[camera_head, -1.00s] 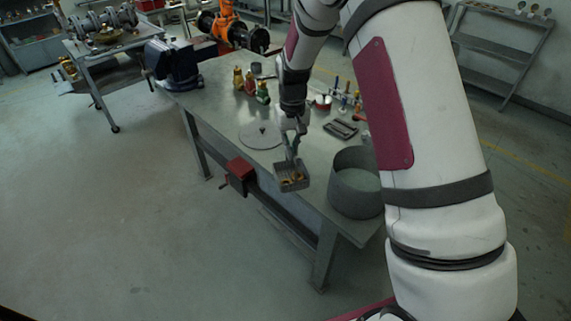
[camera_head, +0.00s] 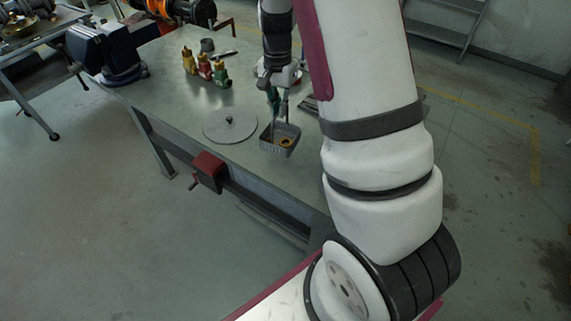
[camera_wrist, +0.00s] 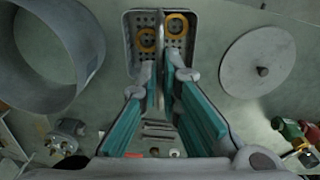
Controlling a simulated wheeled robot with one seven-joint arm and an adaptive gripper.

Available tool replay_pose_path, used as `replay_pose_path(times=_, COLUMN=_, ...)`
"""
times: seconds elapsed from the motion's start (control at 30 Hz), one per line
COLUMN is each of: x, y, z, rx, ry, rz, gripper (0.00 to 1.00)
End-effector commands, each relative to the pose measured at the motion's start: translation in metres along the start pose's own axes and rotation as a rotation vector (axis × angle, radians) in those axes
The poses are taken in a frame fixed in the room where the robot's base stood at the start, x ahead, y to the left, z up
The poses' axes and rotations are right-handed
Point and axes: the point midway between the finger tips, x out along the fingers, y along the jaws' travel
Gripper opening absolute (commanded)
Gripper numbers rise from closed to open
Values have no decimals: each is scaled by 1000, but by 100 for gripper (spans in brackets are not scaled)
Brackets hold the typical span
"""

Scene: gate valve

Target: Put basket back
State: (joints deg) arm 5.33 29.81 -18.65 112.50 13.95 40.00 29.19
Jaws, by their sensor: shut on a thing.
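The basket (camera_head: 284,144) is a small grey perforated tray with brass-coloured rings (camera_wrist: 147,40) in it. My gripper (camera_head: 276,104) is shut on the basket's upright middle handle, which shows between the fingertips (camera_wrist: 161,75) in the wrist view. In the head view the basket hangs at or just above the front part of the workbench, right of a round grey lid (camera_head: 230,125). I cannot tell whether it touches the bench. In the wrist view the lid (camera_wrist: 257,62) lies to the right and an open grey cylindrical tub (camera_wrist: 45,55) stands to the left.
The bench top (camera_head: 170,95) is clear at its left. Small red, green and yellow valves (camera_head: 205,68) stand behind the lid. A blue vise (camera_head: 105,50) sits at the bench's left end. A red box with a crank (camera_head: 208,172) juts from the front edge.

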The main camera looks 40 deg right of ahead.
Motion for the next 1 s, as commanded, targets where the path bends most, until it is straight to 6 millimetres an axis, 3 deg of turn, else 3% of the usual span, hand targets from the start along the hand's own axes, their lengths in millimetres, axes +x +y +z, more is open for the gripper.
replay_pose_path(times=0.17, x=0, y=18, z=-8, rx=133, ry=-2, rz=-5, gripper=0)
replay_pose_path(times=0.3, x=19, y=22, z=-8, rx=153, ry=-5, rz=-1, gripper=0)
replay_pose_path(times=0.8, x=83, y=21, z=-8, rx=148, ry=-4, rz=-3, gripper=0)
replay_pose_path(times=1.0, x=98, y=20, z=-9, rx=148, ry=-1, rz=-6, gripper=0)
